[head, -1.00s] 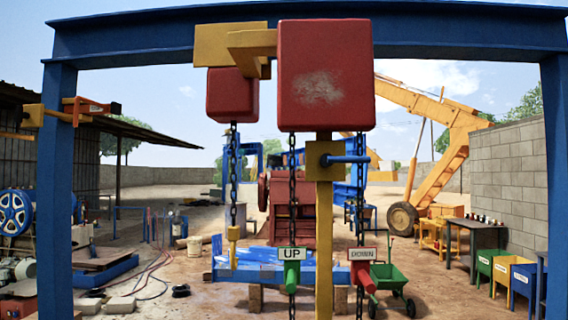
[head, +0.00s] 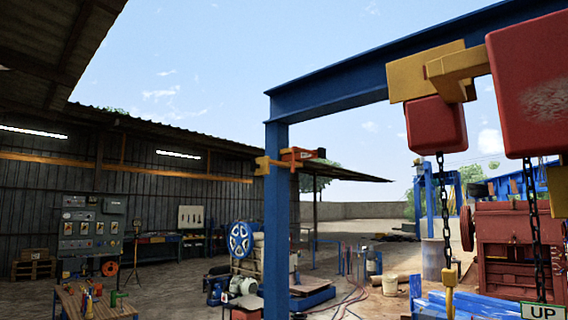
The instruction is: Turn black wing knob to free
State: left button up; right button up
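No part that I can clearly make out as the black wing knob shows in the head view. A small black piece (head: 321,153) sits at the right end of an orange bracket (head: 300,156) near the top of the blue gantry post (head: 277,220); it is too small to tell whether it is a wing knob. A yellow block (head: 262,165) is on the left side of the same post. Neither of my grippers is in view.
A red crusher (head: 505,245) stands behind. A panel (head: 92,225) and a workbench (head: 95,300) are at left.

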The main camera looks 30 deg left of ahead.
aim_at(253, 164)
jog(key=i+j+u, duration=0.1)
jog(key=j, duration=0.3)
jog(key=i+j, duration=0.3)
jog(key=i+j+u, duration=0.15)
jog(key=j, duration=0.25)
jog(key=i+j, duration=0.05)
jog(key=i, duration=0.05)
